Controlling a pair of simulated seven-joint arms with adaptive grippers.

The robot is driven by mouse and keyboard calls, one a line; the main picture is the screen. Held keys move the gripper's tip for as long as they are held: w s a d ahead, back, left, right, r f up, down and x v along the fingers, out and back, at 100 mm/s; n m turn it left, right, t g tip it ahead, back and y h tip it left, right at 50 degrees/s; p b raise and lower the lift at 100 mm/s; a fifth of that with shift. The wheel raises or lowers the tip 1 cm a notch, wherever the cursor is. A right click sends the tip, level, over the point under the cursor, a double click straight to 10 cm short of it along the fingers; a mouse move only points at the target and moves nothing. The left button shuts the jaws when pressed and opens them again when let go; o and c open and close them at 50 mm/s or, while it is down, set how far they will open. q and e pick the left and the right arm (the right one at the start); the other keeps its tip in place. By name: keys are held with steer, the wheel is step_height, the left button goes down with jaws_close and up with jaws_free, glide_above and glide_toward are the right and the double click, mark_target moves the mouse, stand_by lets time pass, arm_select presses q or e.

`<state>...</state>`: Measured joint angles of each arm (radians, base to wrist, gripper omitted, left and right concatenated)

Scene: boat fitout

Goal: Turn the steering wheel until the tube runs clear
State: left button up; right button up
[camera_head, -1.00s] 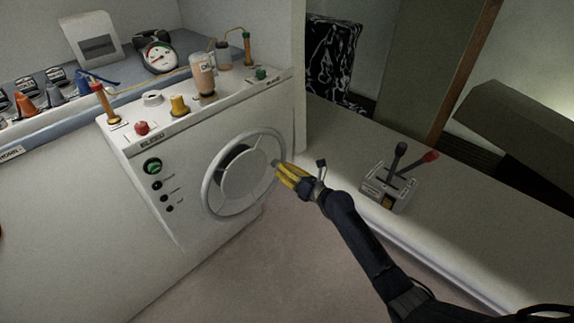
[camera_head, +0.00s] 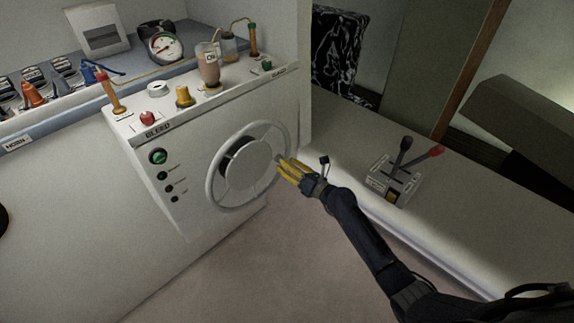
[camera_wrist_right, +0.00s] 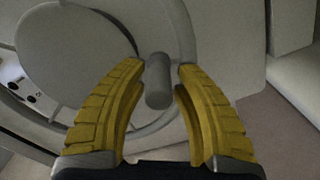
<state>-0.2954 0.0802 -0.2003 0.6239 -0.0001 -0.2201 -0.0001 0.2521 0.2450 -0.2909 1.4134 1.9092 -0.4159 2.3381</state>
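The pale steering wheel (camera_head: 211,183) is on the front of a white cabinet, with a broad round hub (camera_head: 248,166). My right gripper (camera_head: 281,167), with yellow fingers, is at the wheel's right rim. In the right wrist view, a short grey knob (camera_wrist_right: 158,82) on the rim lies between the two fingers, with a gap on each side, so the gripper is open around it. A cup of brownish liquid (camera_head: 209,70) stands on the cabinet top. A thin yellowish tube (camera_head: 165,72) runs towards it from an orange post (camera_head: 111,93). My left gripper is not in view.
The cabinet top also holds a red button (camera_head: 147,118), a yellow knob (camera_head: 184,96) and a second jar (camera_head: 229,46). A gauge (camera_head: 164,44) is behind. A two-lever throttle box (camera_head: 393,182) sits on the bench to the right. Floor below the wheel is clear.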

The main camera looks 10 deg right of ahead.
steer(key=shift+o, duration=1.2)
steer(key=shift+r, duration=0.1)
steer(key=shift+d, duration=0.1)
steer(key=v, duration=1.2)
steer(key=shift+w, duration=0.1)
